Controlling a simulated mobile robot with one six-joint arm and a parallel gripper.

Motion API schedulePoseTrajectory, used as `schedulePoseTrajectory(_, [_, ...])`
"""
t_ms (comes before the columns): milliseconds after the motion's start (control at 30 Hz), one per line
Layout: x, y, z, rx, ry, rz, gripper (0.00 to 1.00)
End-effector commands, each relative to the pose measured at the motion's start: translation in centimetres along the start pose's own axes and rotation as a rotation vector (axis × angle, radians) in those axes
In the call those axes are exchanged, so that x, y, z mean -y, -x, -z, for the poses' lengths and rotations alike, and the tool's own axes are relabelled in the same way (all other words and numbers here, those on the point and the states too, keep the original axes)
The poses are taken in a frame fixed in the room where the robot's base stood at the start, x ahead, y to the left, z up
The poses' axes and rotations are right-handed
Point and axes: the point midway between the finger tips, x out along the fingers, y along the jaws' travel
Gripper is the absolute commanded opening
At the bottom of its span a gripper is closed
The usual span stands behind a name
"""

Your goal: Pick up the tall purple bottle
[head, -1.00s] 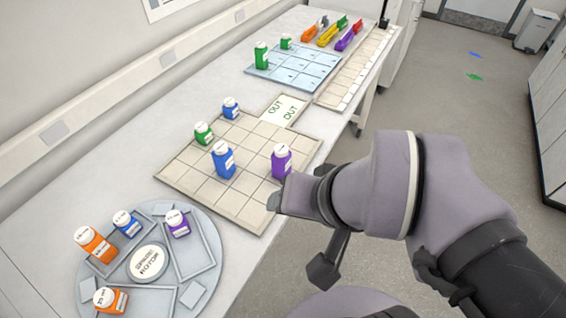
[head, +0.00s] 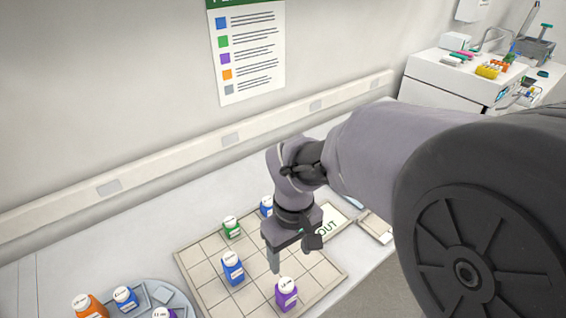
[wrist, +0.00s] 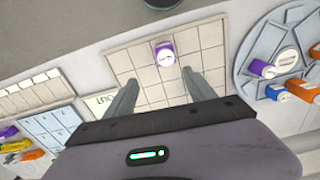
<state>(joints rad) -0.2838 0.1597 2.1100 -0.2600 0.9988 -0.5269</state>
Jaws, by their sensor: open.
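The tall purple bottle (head: 287,294) stands upright with a white cap near the front edge of the gridded mat (head: 212,293). In the wrist view the purple bottle (wrist: 165,57) shows just beyond my fingertips, roughly between their lines. My gripper (head: 273,262) points down over the mat, behind and slightly left of the bottle in the head view. Its two fingers stand apart and empty in the wrist view (wrist: 159,77). Contact between fingers and bottle is not seen.
A tall blue bottle (head: 233,268) stands left of my gripper. A green bottle (head: 231,228) and a small blue one (head: 266,206) stand further back. A round tray (wrist: 245,77) holds orange, blue and purple bottles. An OUT card (head: 330,222) lies right of the mat.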

Motion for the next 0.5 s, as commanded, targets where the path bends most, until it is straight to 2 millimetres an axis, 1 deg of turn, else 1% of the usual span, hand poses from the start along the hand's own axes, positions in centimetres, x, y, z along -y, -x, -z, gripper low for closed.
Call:
schedulePoseTrajectory(67, [0.2,-1.0,0.3,0.019,0.031,0.000,0.64])
schedulePoseTrajectory(167, [0.2,-3.9,0.2,0.023,0.034,0.000,0.64])
schedulePoseTrajectory(200, [0.2,-5.2,0.1,0.024,0.033,0.001,0.64])
schedulePoseTrajectory(300, [0.2,-8.4,0.1,0.022,0.032,0.000,0.64])
schedulePoseTrajectory(400, [0.2,-10.9,0.0,0.021,0.031,0.001,0.64])
schedulePoseTrajectory(500, [0.2,-12.4,0.0,0.019,0.029,0.000,0.64])
